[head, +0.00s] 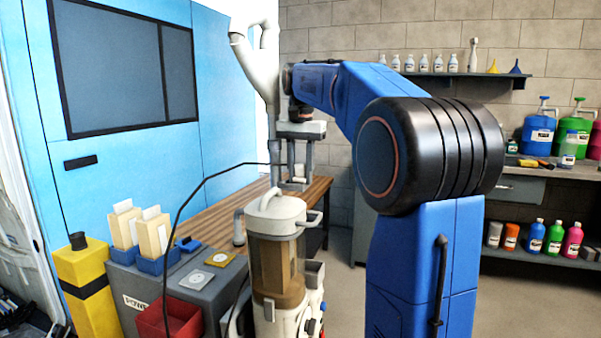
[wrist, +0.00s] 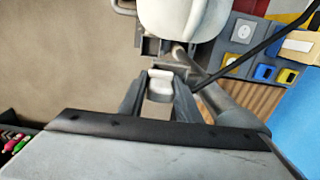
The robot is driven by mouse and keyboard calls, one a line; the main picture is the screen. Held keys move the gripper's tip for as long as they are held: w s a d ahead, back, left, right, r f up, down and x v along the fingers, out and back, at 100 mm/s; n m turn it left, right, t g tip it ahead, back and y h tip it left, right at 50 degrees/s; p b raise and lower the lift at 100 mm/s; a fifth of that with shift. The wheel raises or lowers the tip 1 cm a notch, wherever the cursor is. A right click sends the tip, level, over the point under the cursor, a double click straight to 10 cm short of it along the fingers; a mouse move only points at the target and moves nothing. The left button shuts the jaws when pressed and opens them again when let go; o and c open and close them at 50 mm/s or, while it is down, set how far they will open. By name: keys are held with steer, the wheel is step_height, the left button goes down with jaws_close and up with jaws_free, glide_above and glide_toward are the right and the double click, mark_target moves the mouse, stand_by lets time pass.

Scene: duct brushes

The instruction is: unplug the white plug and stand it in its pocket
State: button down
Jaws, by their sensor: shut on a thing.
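My gripper (head: 284,182) hangs fingers-down above and behind the cream vacuum machine (head: 275,218). It is shut on the white plug (wrist: 160,84), which sits between the two fingers in the wrist view. A black cable (head: 205,180) runs from the fingers down to the left, toward the grey power box (head: 128,270). The plug is clear of the box. A grey bracket with square openings (wrist: 152,46) sits just ahead of the fingers beside the machine; I cannot tell whether one is the plug's pocket. A white outlet plate (head: 197,281) and a yellowish plate (head: 219,259) lie on the box.
A yellow post (head: 84,290) stands left. A wooden bench (head: 215,215) lies behind the machine. A grey hose (wrist: 215,88) passes right of the fingers in the wrist view.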

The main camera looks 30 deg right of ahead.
mark_target(301, 164)
steer(key=shift+w+a+f, duration=0.1)
steer(key=shift+a+f, duration=0.05)
steer(key=shift+f, duration=0.5)
steer(key=c, duration=1.2)
jaws_free()
step_height(301, 164, up, 13)
steer(key=shift+f, duration=0.1)
steer(key=shift+s, duration=0.25)
